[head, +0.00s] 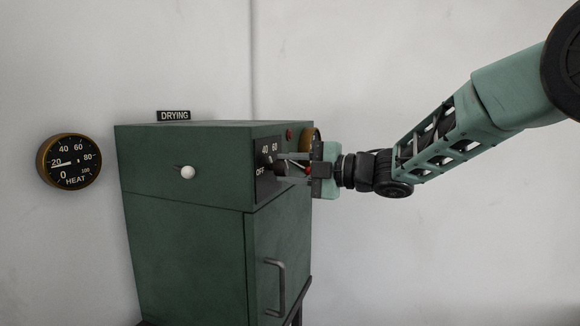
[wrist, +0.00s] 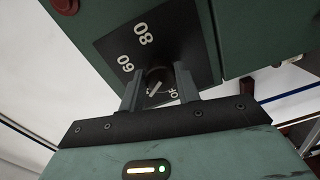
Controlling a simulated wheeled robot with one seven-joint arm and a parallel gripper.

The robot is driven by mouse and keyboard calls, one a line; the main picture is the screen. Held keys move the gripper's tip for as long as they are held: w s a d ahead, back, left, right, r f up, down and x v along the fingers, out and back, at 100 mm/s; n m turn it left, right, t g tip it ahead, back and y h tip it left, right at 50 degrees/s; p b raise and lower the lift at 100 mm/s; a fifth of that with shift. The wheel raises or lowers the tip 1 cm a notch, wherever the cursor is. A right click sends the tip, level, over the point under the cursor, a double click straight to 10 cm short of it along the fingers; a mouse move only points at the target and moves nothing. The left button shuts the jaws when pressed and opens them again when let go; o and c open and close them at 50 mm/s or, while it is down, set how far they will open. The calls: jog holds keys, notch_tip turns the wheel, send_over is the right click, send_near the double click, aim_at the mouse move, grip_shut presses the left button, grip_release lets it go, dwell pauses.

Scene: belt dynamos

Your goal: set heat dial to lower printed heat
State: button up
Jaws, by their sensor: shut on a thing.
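The heat dial is a dark knob (wrist: 157,78) on a black plate (wrist: 185,32) printed with 60, 80 and part of OFF in the wrist view. In the head view the plate (head: 268,158) shows 40, 60 and OFF on the cabinet's right-hand face. My gripper (wrist: 160,88) is shut on the knob, one finger on each side. It also shows in the head view (head: 290,168), reaching in from the right. The knob's pale pointer line is visible between the fingers. Some plate numbers are hidden by my gripper, so the exact setting cannot be read.
A round HEAT gauge (head: 69,161) on the wall at left has its needle near 20. The green cabinet (head: 185,250) bears a DRYING sign (head: 174,115), a white knob (head: 188,172), a red button (head: 290,134) and a door handle (head: 276,285). Free room lies right of the cabinet.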

jog(key=shift+d+m, duration=0.1)
jog(key=shift+m, duration=0.2)
dwell(0.4)
jog(key=o, duration=1)
jog(key=b+v, duration=0.5)
jog(key=v, duration=1.2)
jog(key=shift+d+f+b, duration=0.1)
jog(key=shift+d+b, duration=0.15)
jog(key=shift+b, duration=0.15)
jog(key=shift+a, duration=0.1)
